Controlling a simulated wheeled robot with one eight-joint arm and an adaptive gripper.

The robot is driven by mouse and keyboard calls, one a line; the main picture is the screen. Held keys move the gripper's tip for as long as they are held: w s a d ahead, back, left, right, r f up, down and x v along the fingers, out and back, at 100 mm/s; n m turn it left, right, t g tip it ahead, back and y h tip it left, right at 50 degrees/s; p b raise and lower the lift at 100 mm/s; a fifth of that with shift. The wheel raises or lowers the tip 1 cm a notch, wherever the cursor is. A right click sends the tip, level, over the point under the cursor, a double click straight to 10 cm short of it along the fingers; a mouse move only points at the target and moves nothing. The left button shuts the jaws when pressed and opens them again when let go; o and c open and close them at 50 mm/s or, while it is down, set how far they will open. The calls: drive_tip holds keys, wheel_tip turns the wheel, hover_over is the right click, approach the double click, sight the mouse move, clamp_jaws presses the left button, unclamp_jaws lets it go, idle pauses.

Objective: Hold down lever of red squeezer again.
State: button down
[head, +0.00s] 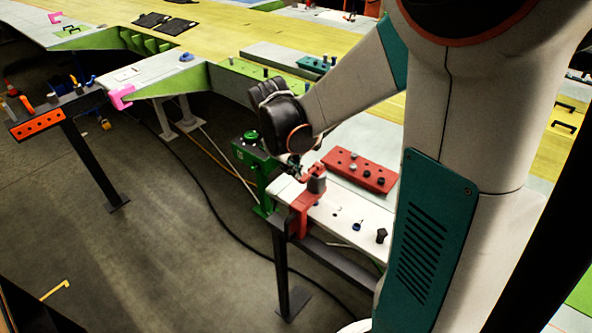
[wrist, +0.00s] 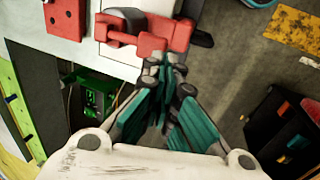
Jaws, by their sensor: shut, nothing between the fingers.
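The red squeezer (head: 304,207) is clamped at the left end of the white bench top, its red body hanging over the front edge. A grey block sits at its top. In the head view my gripper (head: 294,163) is partly hidden, just above and behind the squeezer.
A green squeezer-like device (head: 252,150) stands left of the bench. A dark cart (wrist: 285,130) stands on the floor at right in the wrist view.

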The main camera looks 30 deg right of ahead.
drive_tip(key=v, duration=0.9)
drive_tip(key=shift+s+a+r, duration=0.25)
drive_tip(key=shift+a+r, duration=0.05)
drive_tip(key=shift+a, duration=0.1)
